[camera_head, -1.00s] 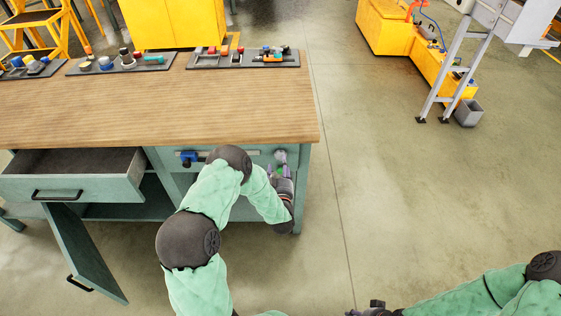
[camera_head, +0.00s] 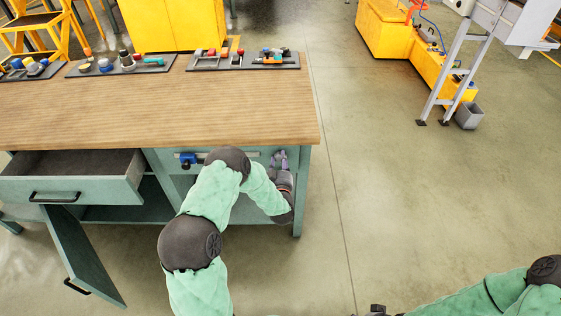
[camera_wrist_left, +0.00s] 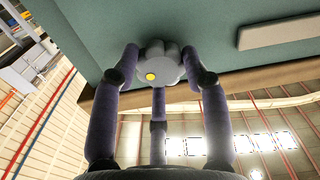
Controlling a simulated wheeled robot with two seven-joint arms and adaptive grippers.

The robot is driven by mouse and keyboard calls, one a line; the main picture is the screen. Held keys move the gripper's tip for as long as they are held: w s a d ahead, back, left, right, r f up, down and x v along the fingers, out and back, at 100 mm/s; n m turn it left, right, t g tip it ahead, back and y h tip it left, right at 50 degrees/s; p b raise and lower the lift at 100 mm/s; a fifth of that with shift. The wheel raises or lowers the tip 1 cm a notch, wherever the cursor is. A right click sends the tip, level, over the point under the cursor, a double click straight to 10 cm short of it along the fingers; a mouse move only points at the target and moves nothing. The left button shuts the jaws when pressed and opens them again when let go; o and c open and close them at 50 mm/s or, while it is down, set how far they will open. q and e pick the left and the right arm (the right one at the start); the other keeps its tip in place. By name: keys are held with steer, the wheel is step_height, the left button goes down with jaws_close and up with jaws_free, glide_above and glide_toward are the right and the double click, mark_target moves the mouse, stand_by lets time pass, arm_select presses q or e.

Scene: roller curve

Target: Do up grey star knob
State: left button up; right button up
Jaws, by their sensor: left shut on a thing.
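In the head view my left gripper (camera_head: 279,160) is at the right end of the bench's front panel and hides the knob. My right arm shows at the lower right of the head view, with its gripper (camera_head: 378,309) cut off at the bottom edge, its fingers not clear.
A blue fixture (camera_head: 187,160) is on the same front panel, left of my arm. An open drawer (camera_head: 70,186) and an open door (camera_head: 82,255) stick out at the left. Tool trays (camera_head: 243,60) lie along the wooden top (camera_head: 160,105).

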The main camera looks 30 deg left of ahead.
arm_select(q)
steer(key=shift+r+m, duration=0.1)
steer(key=shift+m, duration=1.2)
steer(key=shift+w, duration=0.1)
steer(key=o, duration=1.1)
steer(key=shift+o, duration=0.2)
steer(key=v, duration=1.2)
